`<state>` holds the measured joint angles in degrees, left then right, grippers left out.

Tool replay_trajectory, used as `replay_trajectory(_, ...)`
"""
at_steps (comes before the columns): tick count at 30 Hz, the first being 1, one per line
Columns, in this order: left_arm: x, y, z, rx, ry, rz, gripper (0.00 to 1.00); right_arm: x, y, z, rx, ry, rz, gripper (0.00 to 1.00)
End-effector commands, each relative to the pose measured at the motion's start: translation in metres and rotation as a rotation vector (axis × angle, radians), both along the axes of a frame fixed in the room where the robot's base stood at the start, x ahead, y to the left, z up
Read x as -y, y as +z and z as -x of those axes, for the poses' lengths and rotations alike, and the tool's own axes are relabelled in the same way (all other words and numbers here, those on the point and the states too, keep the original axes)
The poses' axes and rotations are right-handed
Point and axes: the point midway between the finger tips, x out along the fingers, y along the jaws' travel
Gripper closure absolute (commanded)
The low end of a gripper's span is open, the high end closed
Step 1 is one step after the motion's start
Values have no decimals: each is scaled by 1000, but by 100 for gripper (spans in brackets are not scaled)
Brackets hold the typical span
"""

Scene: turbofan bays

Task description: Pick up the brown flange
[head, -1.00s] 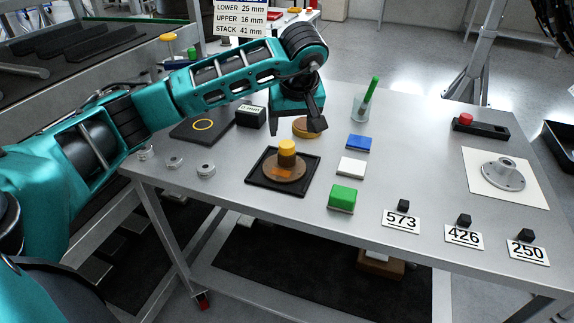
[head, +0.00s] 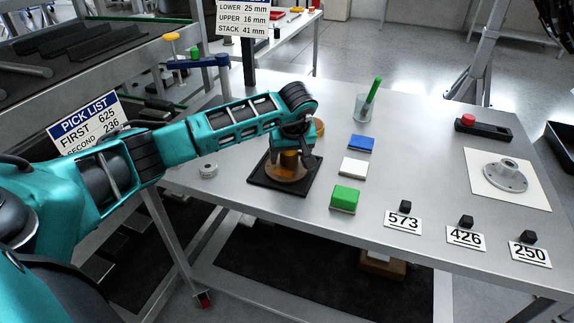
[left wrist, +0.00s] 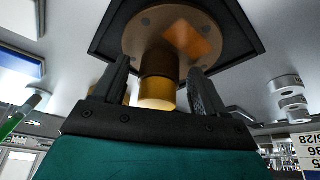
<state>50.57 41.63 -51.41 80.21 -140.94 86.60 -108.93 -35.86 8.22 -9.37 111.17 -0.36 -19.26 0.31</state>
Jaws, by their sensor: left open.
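The brown flange (head: 283,177) stands on a black square tray (head: 263,180) on the metal table. It has a wide round base with an orange patch. In the left wrist view its base (left wrist: 150,28) and narrow hub with a yellow end (left wrist: 157,94) show clearly. My left gripper (head: 291,155) is over the flange and hides part of it. In the left wrist view the open fingers (left wrist: 157,78) stand on either side of the hub, with gaps visible between fingers and hub. My right gripper is in neither view.
Right of the tray lie a blue block (head: 361,143), a white block (head: 352,167) and a green block (head: 344,199). A glass with a green stick (head: 364,107) stands behind them. A grey flange (head: 505,175) sits on a white sheet at right. Black knobs stand by number cards.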

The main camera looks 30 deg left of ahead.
Motion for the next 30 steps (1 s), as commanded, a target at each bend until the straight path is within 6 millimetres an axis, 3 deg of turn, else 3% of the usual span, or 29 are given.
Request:
replay_trajectory(4, 0, 0, 0, 0, 0, 0, 29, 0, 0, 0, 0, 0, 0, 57)
replay_trajectory(26, 0, 1, 0, 0, 0, 0, 99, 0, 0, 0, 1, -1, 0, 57)
replay_trajectory(30, 0, 1, 0, 0, 0, 0, 100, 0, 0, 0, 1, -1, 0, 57)
